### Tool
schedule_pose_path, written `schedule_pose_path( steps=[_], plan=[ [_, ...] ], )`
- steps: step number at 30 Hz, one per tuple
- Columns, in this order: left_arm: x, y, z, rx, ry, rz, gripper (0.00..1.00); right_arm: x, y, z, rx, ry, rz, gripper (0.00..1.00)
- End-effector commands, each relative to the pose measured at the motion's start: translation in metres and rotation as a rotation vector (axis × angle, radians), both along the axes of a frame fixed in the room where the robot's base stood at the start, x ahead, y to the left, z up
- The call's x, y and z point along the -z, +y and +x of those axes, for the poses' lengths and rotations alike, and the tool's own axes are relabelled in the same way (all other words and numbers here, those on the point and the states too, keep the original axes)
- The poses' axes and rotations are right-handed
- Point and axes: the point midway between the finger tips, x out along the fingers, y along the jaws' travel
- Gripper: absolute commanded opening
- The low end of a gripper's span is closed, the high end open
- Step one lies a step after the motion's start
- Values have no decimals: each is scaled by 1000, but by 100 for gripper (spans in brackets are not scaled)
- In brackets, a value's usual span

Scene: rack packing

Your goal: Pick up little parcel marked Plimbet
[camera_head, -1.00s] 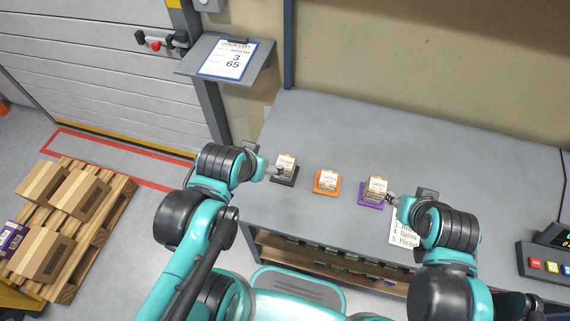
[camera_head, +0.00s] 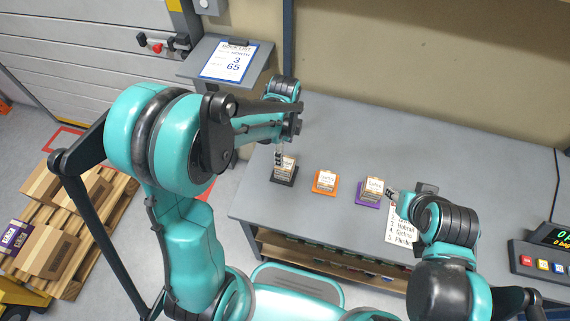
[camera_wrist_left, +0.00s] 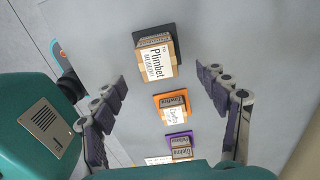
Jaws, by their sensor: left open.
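The little parcel marked Plimbet (camera_wrist_left: 157,58) is a small brown box with a white label. It stands on a black base (camera_wrist_left: 170,28) in the left wrist view, and at the left of the row on the table in the head view (camera_head: 285,165). My left gripper (camera_head: 279,158) is open and points down over this parcel; its fingers (camera_wrist_left: 168,112) are spread wide in the left wrist view, with nothing between them touching. My right gripper (camera_head: 393,195) is beside the purple stand, low over the table; its jaw state is unclear.
A parcel on an orange stand (camera_head: 325,182) and another on a purple stand (camera_head: 372,190) stand to the right on the grey table (camera_head: 430,150). A paper list (camera_head: 401,225) lies near my right arm. A button console (camera_head: 545,252) is at far right. The table's back is clear.

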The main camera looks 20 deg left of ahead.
Motion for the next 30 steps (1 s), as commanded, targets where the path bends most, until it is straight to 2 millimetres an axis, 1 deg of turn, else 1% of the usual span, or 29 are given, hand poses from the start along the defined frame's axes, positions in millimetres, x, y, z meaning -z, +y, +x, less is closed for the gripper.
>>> schedule_pose_path(
  steps=[1,8,12,15,18,24,25,26,27,29,30],
  plan=[
    [7,0,0,3,1,0,74,3,0,0,0,0,0,40],
    [36,-2,-2,1,0,0,74,15,0,0,0,0,0,40],
    [59,-4,-5,1,0,0,74,26,0,0,0,0,0,40],
    [70,-3,-5,0,-1,0,74,29,0,0,0,0,0,40],
    [75,-3,-5,0,-1,0,74,30,0,0,0,0,0,40],
    [74,-3,-5,-1,-1,0,74,29,0,0,0,0,0,40],
    [74,-3,-5,-1,-1,0,69,29,0,0,0,0,0,40],
    [74,-3,-5,-1,-1,0,61,29,0,0,0,0,0,40],
    [74,-3,-5,-1,-1,0,50,29,0,0,0,0,0,40],
    [74,-3,-5,-1,-1,0,35,29,0,0,0,0,0,40],
    [74,-3,-5,-1,-1,0,24,29,0,0,0,0,0,40]
  ],
)
